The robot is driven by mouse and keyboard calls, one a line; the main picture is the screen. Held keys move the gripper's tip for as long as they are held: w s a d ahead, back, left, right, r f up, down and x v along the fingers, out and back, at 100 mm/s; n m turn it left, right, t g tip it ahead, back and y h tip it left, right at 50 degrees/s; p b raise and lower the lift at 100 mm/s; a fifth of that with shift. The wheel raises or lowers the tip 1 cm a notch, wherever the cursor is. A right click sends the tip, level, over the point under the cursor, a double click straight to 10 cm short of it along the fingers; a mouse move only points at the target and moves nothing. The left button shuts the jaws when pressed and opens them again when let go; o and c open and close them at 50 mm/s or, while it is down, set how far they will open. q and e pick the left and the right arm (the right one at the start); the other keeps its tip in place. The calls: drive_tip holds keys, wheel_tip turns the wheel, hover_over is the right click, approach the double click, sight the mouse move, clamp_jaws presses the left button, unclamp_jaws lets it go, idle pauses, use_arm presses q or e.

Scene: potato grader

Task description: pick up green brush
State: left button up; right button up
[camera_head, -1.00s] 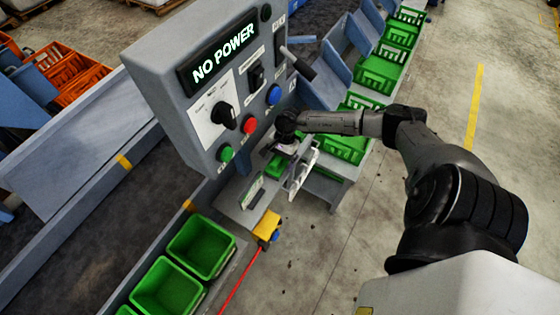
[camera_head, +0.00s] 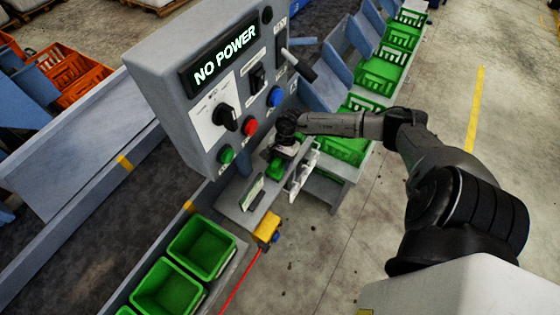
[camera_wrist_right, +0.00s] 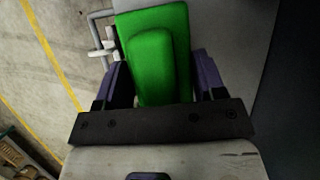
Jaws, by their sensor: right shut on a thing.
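The green brush (camera_wrist_right: 155,50) fills the middle of the right wrist view, between the two fingers of my right gripper (camera_wrist_right: 158,85). In the head view the green brush (camera_head: 275,170) shows just below my right gripper (camera_head: 284,150), over the small grey shelf under the control panel. My right gripper is shut on the brush's raised middle part. I cannot tell whether the brush still touches the shelf. My left gripper is not in view.
The grey control panel (camera_head: 180,75) reading NO POWER stands left of the gripper. A small upright card (camera_head: 252,193) and a white rack (camera_head: 302,172) are on the shelf (camera_head: 232,202). Green crates (camera_head: 378,75) line the back; green bins (camera_head: 201,247) stand in front.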

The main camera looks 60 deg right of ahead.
sight(281, 161)
drive_tip(key=shift+r+p, duration=0.35)
drive_tip(key=shift+r, duration=0.15)
drive_tip(key=r, duration=0.4)
drive_tip(key=shift+s+r, duration=0.1)
drive_tip(key=shift+s, duration=0.3)
drive_tip(key=s+a+r+p, duration=0.2)
drive_tip(key=s+r, duration=0.4)
drive_tip(key=s, duration=0.4)
drive_tip(key=shift+s+r+p, duration=0.15)
drive_tip(key=shift+s+p, duration=0.2)
drive_tip(key=shift+p, duration=0.1)
drive_tip(key=shift+d, duration=0.1)
